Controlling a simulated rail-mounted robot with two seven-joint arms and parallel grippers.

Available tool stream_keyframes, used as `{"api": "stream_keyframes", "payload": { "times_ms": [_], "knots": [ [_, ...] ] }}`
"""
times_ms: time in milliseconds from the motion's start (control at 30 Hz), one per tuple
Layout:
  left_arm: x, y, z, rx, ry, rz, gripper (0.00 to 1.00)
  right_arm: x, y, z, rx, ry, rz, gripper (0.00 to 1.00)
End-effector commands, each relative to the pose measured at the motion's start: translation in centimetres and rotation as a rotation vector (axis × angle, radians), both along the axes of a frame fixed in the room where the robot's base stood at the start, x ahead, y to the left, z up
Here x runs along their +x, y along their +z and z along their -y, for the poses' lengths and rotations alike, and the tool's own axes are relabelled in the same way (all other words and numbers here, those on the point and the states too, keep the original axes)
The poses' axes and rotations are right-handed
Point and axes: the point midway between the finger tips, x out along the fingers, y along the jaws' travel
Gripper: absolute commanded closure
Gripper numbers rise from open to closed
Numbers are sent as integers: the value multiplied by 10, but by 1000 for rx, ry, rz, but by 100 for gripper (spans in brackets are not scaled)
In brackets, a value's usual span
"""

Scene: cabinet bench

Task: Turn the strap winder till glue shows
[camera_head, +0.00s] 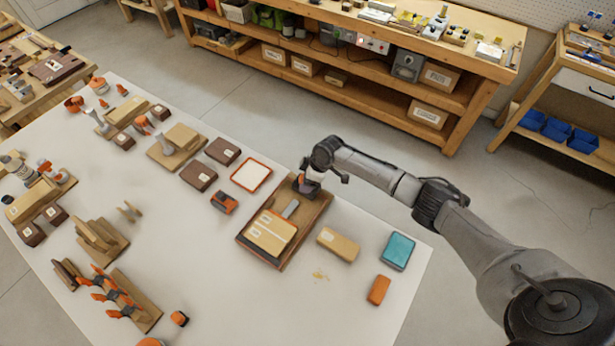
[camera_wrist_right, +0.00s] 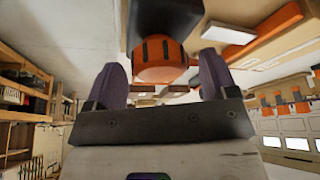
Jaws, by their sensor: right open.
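The strap winder shows as an orange ribbed knob (camera_wrist_right: 160,62) below a dark block in the right wrist view. In the head view its orange part (camera_head: 301,180) is small and partly hidden by my right gripper (camera_head: 307,182). It stands at the far end of a brown wooden tray (camera_head: 285,264) holding light wood blocks (camera_head: 270,232) and a grey strap piece (camera_head: 290,208). In the right wrist view my right gripper (camera_wrist_right: 160,80) is open, its two purple fingers on either side of the knob, with gaps visible. No glue can be made out at the blocks. My left gripper is not in view.
A loose wood block (camera_head: 338,244), a teal box (camera_head: 398,251) and an orange item (camera_head: 379,290) lie right of the tray. Left are an orange-rimmed white tray (camera_head: 251,174) and an orange tool (camera_head: 224,202). The bench's near middle is clear except small yellowish marks (camera_head: 320,276).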

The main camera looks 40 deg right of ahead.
Motion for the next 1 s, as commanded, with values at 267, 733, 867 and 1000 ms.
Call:
{"api": "stream_keyframes", "payload": {
  "times_ms": [267, 733, 867, 1000],
  "knots": [
    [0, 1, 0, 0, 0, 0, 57, -2, 6, 2, -1, 1, 1, 21],
    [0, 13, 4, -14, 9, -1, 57, -26, 84, 25, -3, 0, 0, 21],
    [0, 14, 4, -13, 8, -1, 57, -32, 103, 29, -2, 1, 0, 21],
    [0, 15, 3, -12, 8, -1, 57, -36, 117, 34, -2, -1, 1, 21]
  ]
}}
